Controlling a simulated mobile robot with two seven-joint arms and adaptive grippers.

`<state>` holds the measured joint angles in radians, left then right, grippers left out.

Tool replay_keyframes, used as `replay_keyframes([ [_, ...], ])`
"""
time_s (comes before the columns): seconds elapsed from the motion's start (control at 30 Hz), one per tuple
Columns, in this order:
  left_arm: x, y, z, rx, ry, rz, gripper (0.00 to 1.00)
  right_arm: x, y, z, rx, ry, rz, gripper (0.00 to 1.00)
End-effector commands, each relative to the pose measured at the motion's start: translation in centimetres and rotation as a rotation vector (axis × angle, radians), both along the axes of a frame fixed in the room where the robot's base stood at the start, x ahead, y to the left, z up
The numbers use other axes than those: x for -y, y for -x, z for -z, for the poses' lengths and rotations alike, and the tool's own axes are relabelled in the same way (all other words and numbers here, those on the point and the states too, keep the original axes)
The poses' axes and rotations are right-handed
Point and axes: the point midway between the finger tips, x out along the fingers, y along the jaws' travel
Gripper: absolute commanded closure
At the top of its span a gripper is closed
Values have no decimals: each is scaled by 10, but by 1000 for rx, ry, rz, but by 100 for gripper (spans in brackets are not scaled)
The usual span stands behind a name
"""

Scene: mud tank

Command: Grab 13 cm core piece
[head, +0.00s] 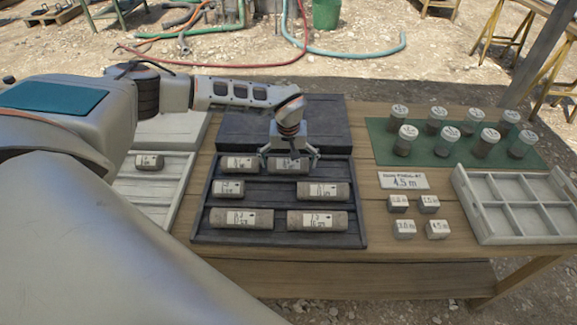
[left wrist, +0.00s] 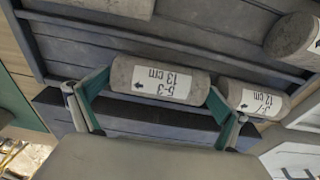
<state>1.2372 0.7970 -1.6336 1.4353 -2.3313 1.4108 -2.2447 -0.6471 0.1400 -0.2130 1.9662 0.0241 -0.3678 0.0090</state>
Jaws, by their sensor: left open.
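The 13 cm core piece is a grey-brown cylinder with a white label reading "5-3 13 cm" in the left wrist view (left wrist: 160,80). In the head view this core piece (head: 291,167) lies in the back row of the dark core box (head: 210,233), on the right. My left gripper (head: 290,155) is open above it, with one finger near each end; the left wrist view also shows the gripper's teal fingers (left wrist: 157,92). Whether they touch the core cannot be told. A core labelled 12 cm (left wrist: 252,98) lies close beside it in the same row. My right gripper is not in view.
Several other cores (head: 323,192) lie in the dark box; its lid (head: 285,112) is behind. A light core box (head: 165,196) stands left. Right are a green mat (head: 384,151) with jars, a 4.5 m card (head: 403,180), small marked blocks (head: 437,229) and a white compartment tray (head: 472,222).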

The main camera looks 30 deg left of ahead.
Motion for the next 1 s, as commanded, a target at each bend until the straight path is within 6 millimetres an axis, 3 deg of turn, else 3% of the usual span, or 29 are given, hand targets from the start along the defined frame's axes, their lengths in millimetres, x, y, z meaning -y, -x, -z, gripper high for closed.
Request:
replay_keyframes([
  [0.1,0,0,0,0,0,0,0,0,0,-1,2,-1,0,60],
  [0.3,0,0,0,0,0,0,52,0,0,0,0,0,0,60],
  [0.33,0,-1,-2,3,1,0,54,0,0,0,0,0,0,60],
  [0.67,0,-1,-8,4,0,-1,54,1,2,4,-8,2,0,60],
  [0.83,-1,-2,-33,7,0,0,54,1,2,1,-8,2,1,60],
  [1.0,0,-3,-75,9,1,1,54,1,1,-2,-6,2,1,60],
])
